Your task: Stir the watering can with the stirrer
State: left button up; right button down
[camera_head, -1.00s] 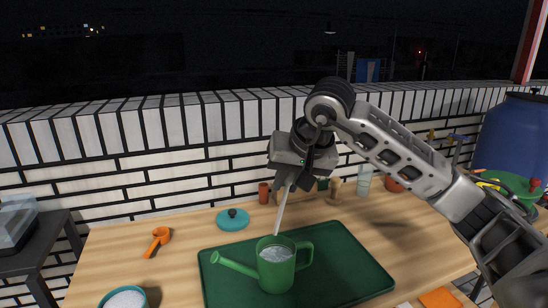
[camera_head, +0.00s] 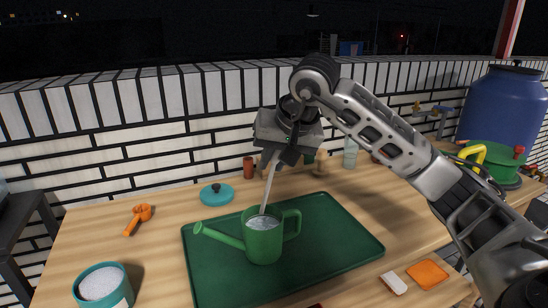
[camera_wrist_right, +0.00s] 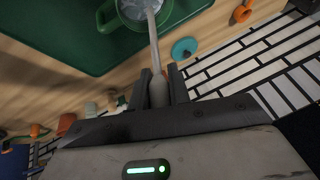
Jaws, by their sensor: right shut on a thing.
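My right gripper (camera_head: 277,160) is shut on the upper end of the stirrer (camera_head: 268,187), a thin pale rod. The stirrer slants down into the open top of the green watering can (camera_head: 264,245). Its lower end is hidden in the pale, grainy-looking contents. The can stands upright on a dark green tray (camera_head: 345,252), spout to the left and handle to the right. In the right wrist view the stirrer (camera_wrist_right: 154,45) runs from between the fingers (camera_wrist_right: 159,83) to the can (camera_wrist_right: 106,18), partly cut off at the top edge. My left gripper is not in view.
A teal tub of white grains (camera_head: 103,288) is at the front left. Small jars stand behind the gripper, before a brick wall. An orange pad (camera_head: 427,274) lies at the front right.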

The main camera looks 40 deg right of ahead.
pick_arm(q)
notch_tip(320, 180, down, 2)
jog(key=b, duration=0.5)
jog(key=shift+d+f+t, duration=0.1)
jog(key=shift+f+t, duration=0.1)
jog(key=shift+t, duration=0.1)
pick_arm(e)
notch_tip(320, 180, down, 7)
jog(key=shift+f, duration=0.2)
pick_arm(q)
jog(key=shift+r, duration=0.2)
